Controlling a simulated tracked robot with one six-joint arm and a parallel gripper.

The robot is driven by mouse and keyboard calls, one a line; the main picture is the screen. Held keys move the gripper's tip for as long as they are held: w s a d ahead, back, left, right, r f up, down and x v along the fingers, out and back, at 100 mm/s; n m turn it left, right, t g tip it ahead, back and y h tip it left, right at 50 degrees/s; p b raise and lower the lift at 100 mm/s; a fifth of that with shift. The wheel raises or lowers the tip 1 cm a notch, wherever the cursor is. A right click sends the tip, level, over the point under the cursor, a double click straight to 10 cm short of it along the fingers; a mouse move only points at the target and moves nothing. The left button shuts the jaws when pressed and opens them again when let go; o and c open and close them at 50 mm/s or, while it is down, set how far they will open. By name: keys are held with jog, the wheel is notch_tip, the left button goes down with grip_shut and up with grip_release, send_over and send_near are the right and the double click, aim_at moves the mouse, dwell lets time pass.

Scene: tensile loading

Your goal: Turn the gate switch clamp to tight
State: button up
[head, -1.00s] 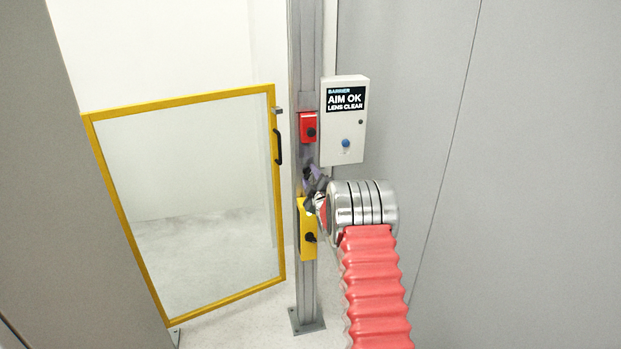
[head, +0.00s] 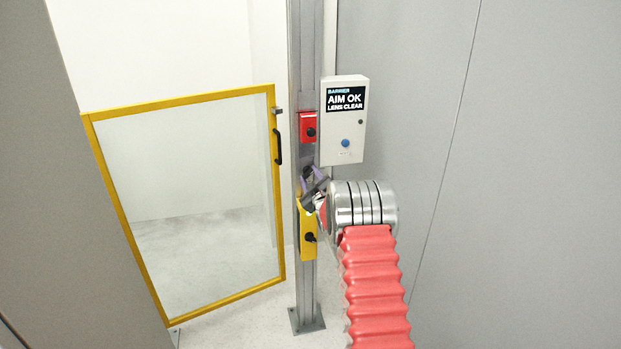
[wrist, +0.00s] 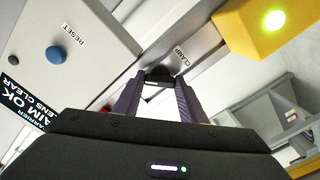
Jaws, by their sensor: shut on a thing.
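The gate switch clamp is a black knob (wrist: 158,73) on the grey post (head: 306,275), beside a CLAMP label (wrist: 182,60) in the wrist view. My gripper (head: 309,179) is at the post between the red box and the yellow box in the head view. In the wrist view its two dark fingers (wrist: 157,84) are shut on the knob from either side. The fingers hide part of the knob, and I cannot read its turn position. The yellow switch box (wrist: 262,28) shows a lit green lamp.
A white control box (head: 343,120) reading AIM OK, LENS CLEAR, with a blue RESET button (wrist: 57,54), stands right of the post, close to my gripper. A red box (head: 308,127) is above. The yellow-framed gate (head: 200,185) is to the left. Grey panels flank both sides.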

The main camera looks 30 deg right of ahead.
jog(key=m, duration=0.7)
jog(key=shift+a+f, duration=0.15)
jog(key=shift+f, duration=0.05)
jog(key=m, duration=0.7)
jog(key=shift+f, duration=0.1)
jog(key=o, duration=1.1)
jog(key=shift+r, duration=0.2)
jog(key=shift+c, duration=0.2)
jog(key=shift+s, duration=0.1)
jog(key=v, duration=1.3)
jog(key=shift+s, duration=0.3)
